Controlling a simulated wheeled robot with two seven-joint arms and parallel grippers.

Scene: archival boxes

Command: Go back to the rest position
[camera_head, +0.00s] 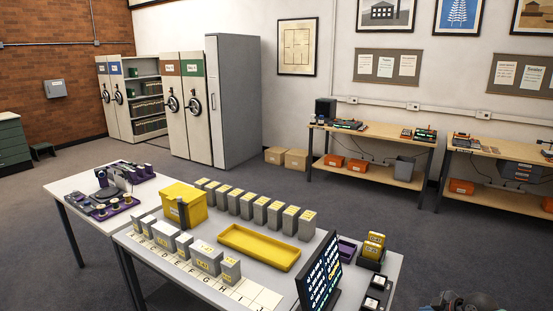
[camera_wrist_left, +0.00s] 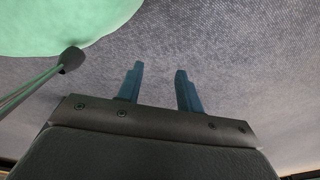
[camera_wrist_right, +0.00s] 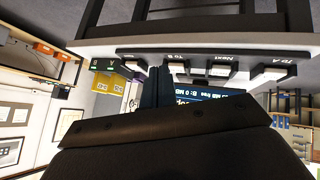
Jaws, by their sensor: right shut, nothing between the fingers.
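My left gripper (camera_wrist_left: 158,88) shows only in the left wrist view. Its two blue fingers are apart with nothing between them, over grey carpet. My right gripper (camera_wrist_right: 157,86) shows in the right wrist view with its dark blue fingers together and empty. Behind it are a dark strip of labelled buttons (camera_wrist_right: 222,68) and part of a lit screen. In the head view, part of what looks like my right arm (camera_head: 458,302) shows at the bottom right edge, to the right of the table. The left arm is out of the head view.
The work table (camera_head: 262,269) holds a yellow tray (camera_head: 248,249), a yellow box (camera_head: 193,212), rows of grey boxes (camera_head: 247,205) and a black monitor (camera_head: 321,272). A side table (camera_head: 76,187) stands at left. In the left wrist view, a pale green rounded thing (camera_wrist_left: 65,22) is close by. Carpet is clear behind the tables.

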